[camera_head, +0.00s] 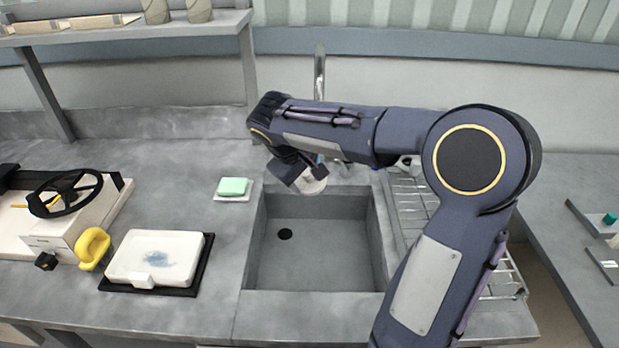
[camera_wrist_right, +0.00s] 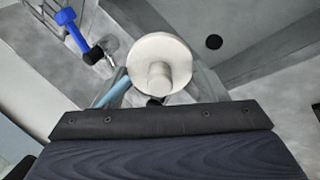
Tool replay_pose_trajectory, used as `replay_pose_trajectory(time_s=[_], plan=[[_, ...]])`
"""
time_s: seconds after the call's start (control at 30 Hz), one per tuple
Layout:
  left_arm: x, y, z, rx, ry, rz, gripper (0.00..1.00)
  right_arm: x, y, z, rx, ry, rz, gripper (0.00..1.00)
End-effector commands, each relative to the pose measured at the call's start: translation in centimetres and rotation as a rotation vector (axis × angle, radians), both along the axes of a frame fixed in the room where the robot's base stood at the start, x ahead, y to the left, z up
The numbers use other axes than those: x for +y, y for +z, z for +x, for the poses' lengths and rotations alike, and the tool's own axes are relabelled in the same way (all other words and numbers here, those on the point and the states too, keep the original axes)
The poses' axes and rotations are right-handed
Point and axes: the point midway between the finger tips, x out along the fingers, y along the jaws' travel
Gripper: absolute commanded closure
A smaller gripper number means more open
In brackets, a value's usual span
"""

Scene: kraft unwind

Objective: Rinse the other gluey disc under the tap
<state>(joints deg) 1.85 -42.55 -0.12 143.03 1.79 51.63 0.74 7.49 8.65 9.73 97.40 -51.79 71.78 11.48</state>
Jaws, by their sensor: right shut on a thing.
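My right gripper (camera_head: 303,176) is over the back part of the grey sink (camera_head: 251,240), below and in front of the tap (camera_head: 319,68). It is shut on a disc (camera_head: 313,185), a pale round piece. In the right wrist view the disc (camera_wrist_right: 177,51) shows cream-white, with a round stub at its middle pointing to the gripper (camera_wrist_right: 156,99). I see no clear glue on this side; its other side is hidden. A light blue strip (camera_wrist_right: 113,91) lies beside the disc; I cannot tell whether it is water. My left gripper is out of view.
A green sponge (camera_head: 233,186) lies on a white dish left of the sink. A white tray (camera_head: 188,248) with a blue smear and a yellow handle (camera_head: 93,248) stand further left. A wire rack (camera_head: 408,190) is right of the sink. The drain (camera_head: 284,234) is uncovered.

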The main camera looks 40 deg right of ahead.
Motion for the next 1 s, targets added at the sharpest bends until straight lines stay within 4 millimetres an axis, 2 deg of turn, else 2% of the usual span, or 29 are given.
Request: replay_pose_trajectory(time_s=[0.77,1.0], plan=[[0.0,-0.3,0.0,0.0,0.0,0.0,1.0,-0.4,0.0,-1.1,-0.001,0.0,0.0,0.61],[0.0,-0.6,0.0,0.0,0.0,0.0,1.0,0.8,0.0,-1.5,-0.001,0.003,0.0,0.61]])
